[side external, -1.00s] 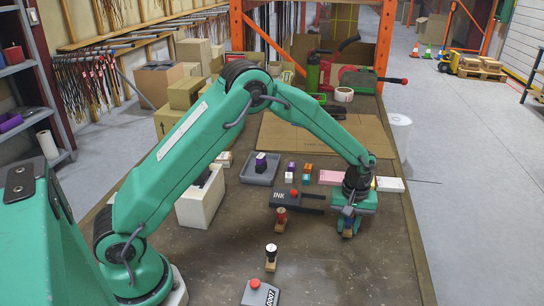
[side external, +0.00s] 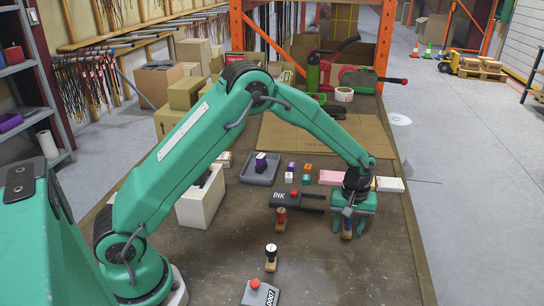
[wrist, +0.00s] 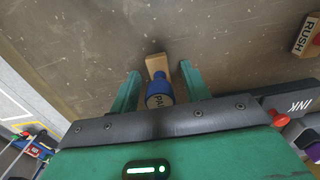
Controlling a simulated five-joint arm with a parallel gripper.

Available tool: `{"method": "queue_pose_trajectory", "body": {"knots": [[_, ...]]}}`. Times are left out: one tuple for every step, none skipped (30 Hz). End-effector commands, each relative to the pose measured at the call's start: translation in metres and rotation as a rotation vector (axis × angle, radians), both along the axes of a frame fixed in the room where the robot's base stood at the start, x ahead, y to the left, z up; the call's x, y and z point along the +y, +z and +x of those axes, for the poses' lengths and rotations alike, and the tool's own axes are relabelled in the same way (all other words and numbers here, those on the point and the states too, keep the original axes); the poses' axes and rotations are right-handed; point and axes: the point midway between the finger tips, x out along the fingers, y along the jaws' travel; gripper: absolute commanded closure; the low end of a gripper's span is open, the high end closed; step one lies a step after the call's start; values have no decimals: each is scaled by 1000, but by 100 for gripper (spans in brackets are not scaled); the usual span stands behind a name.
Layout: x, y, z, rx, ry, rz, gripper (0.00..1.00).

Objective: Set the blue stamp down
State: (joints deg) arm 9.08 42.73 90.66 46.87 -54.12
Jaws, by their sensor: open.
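The blue stamp (side external: 347,229) stands on the workbench (side external: 310,270) near its right side. In the wrist view its blue handle (wrist: 159,90), with lettering on top, and its wooden base (wrist: 156,64) show between my fingers. My gripper (side external: 348,226) is open around it, pointing down. In the wrist view there is a gap on each side between the stamp and the fingers of my gripper (wrist: 159,85). The stamp looks upright in the side view.
A dark INK pad (side external: 286,197) with a red knob and a red stamp (side external: 281,219) stand left of my gripper. A black-topped stamp (side external: 271,258) and a grey numbered stamper (side external: 260,294) are nearer. A grey tray (side external: 259,169) and small blocks (side external: 291,172) lie behind.

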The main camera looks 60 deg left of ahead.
Motion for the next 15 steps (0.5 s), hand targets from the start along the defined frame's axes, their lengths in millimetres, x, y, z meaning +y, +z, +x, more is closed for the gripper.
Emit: {"method": "queue_pose_trajectory", "body": {"knots": [[0, 3, 0, -1, 0, 0, 53], [0, 4, 0, -1, 0, 0, 53], [0, 7, 1, -2, 0, -1, 53], [0, 9, 1, -2, 0, -1, 53], [0, 12, 1, -3, 0, 0, 53], [0, 16, 1, -4, 0, -1, 53], [0, 19, 1, -4, 0, -1, 53], [0, 23, 1, -4, 0, -1, 53], [0, 29, 1, -4, 0, 0, 53], [0, 33, 1, -5, 0, -1, 53], [0, 37, 1, -4, 0, -1, 53], [0, 44, 1, -5, 0, -1, 53], [0, 49, 1, -5, 0, -1, 53], [0, 54, 1, -4, 0, -1, 53], [0, 61, 1, -5, 0, -1, 53]]}}
